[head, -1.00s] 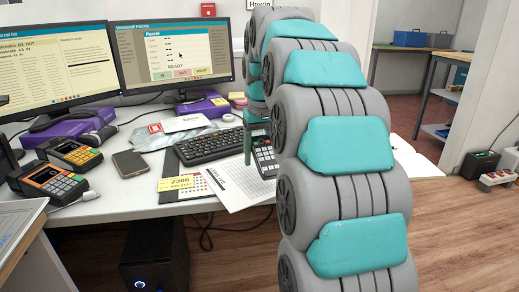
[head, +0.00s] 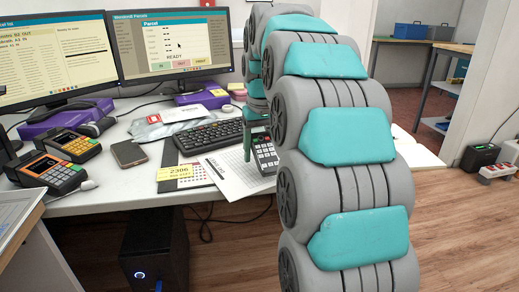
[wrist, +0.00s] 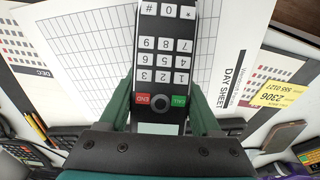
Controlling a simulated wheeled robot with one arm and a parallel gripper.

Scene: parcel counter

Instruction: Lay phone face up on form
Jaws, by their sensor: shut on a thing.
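The phone (wrist: 170,55) is a dark handset with white number keys, a red END key and a green key. In the wrist view it is between the green fingers of my gripper (wrist: 163,92), its keypad facing the camera. In the head view the phone (head: 265,152) is at the right part of the form, its keys showing. The form (head: 232,178) is a white printed sheet headed DAY SHEET, with a grid, on the desk; it also shows in the wrist view (wrist: 92,48). I cannot tell whether the phone touches it. My arm hides the form's right side.
A keyboard (head: 211,136) lies behind the form. A yellow note (head: 174,172) and a calendar sheet (head: 197,176) are left of it. A smartphone (head: 128,153) and card terminals (head: 46,172) stand further left. The desk's front edge is close to the form.

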